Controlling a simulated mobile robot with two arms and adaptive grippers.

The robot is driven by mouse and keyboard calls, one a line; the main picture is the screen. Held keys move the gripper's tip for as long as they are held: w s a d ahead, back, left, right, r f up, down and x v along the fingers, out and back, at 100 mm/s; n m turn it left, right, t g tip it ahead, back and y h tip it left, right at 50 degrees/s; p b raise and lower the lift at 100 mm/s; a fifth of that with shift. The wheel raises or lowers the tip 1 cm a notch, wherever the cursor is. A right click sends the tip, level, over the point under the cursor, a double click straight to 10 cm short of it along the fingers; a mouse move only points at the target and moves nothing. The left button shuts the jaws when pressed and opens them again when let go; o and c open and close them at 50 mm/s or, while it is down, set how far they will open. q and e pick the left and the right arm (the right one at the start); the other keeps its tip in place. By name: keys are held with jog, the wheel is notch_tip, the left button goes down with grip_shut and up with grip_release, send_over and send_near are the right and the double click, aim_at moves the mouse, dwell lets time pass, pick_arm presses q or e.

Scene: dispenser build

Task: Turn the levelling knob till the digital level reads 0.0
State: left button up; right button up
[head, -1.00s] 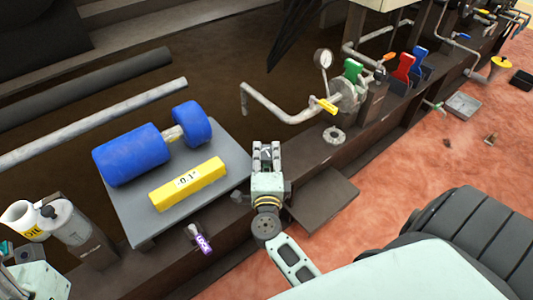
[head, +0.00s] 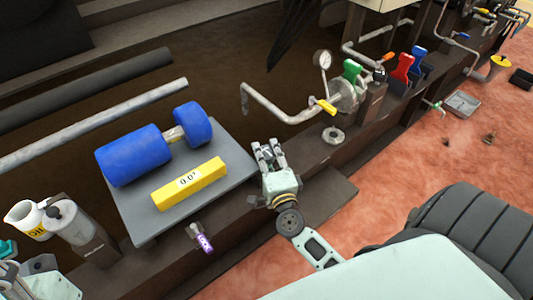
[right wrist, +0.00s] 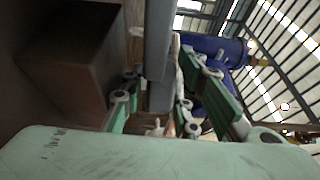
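The yellow digital level (head: 210,173) lies on a grey plate (head: 150,225), and its display reads 0.0. A small grey knob-like part (head: 194,230) with a purple tag (head: 205,243) sits at the plate's front edge; I cannot tell if it is the levelling knob. My right gripper (head: 269,149) is just off the plate's right edge, its fingers apart and no object visibly held. In the right wrist view, its fingers (right wrist: 155,100) stand on either side of a grey edge. My left gripper is only partly in view at the bottom left corner (head: 14,270).
A blue roller (head: 130,155) lies on the plate behind the level. A white jug (head: 25,217) and a grey canister (head: 72,222) stand at left.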

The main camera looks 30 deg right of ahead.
jog(key=shift+s+a, duration=0.15)
jog(key=shift+s, duration=0.25)
jog(key=v, duration=1.1)
jog(key=shift+s, duration=0.1)
